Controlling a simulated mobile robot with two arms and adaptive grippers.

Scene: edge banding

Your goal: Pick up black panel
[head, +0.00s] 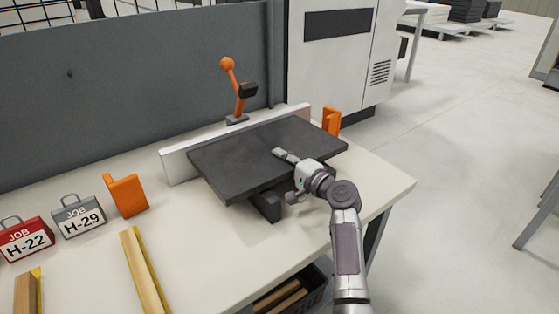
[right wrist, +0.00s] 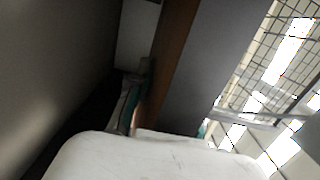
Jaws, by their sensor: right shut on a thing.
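The black panel (head: 250,160) is a dark flat board lying roughly level above the bench, in front of a white upright strip (head: 180,163). A dark block (head: 265,206) shows under its near edge. My right gripper (head: 287,175) is shut on the panel's near right edge, one finger on the top face and the other below. In the right wrist view the panel (right wrist: 207,70) runs between the fingers, with a brown edge facing the camera. Whether the panel still touches its support cannot be told. My left gripper is not in view.
The pale bench (head: 210,255) holds an orange lever clamp (head: 238,90), orange pieces (head: 126,195), red (head: 25,238) and grey (head: 80,215) job tags, and yellow-edged wooden strips (head: 145,272). A grey partition (head: 120,90) stands behind. Open floor (head: 460,130) lies to the right.

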